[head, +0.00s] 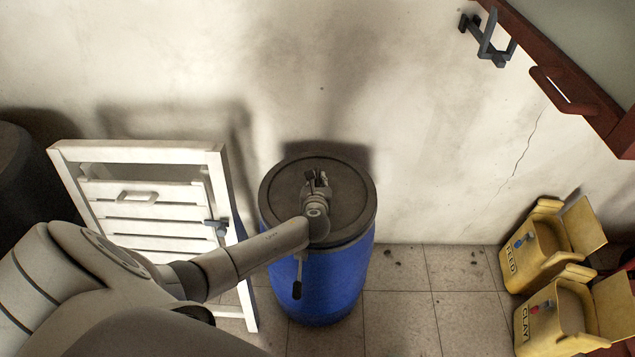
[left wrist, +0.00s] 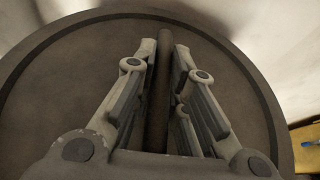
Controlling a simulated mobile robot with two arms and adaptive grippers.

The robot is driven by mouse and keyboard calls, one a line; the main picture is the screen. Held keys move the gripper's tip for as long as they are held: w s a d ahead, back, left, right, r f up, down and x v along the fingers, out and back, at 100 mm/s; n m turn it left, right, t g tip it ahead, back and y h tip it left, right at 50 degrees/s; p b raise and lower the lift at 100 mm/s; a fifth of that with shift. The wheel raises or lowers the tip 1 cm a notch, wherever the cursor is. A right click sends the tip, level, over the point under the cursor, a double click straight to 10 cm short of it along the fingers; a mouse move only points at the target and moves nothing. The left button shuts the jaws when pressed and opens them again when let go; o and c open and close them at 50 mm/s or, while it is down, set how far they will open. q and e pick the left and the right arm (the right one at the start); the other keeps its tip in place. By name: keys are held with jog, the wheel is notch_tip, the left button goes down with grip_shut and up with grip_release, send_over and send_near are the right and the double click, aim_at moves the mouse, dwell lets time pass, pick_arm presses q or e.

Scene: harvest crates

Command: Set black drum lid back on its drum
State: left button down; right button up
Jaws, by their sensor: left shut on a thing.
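The black drum lid (head: 285,197) is a round dark disc with a raised rim. In the head view it lies level over the top of the blue drum (head: 335,285), roughly centred on it. I cannot tell whether it is fully seated or slightly above the drum's edge. My left gripper (head: 317,182) reaches over the lid from the left. In the left wrist view its fingers (left wrist: 164,95) are closed on a thin upright handle bar (left wrist: 165,45) in the middle of the lid (left wrist: 80,75). My right gripper is not in view.
A black-handled lever (head: 297,285) hangs at the drum's front. A white slatted gate (head: 140,152) stands on the left. Yellow bins marked FEED (head: 522,262) and CLAY (head: 545,322) stand at right. A red-framed cabinet (head: 570,75) juts out upper right. Tiled floor (head: 400,315) right of the drum is mostly clear.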

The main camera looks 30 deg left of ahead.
pick_arm(q)
jog(key=shift+f, duration=0.25)
jog(key=c, duration=1.4)
grip_release()
jog(key=shift+o, duration=0.2)
jog(key=shift+s+f, duration=0.1)
jog(key=shift+f, duration=0.05)
jog(key=shift+v, duration=6)
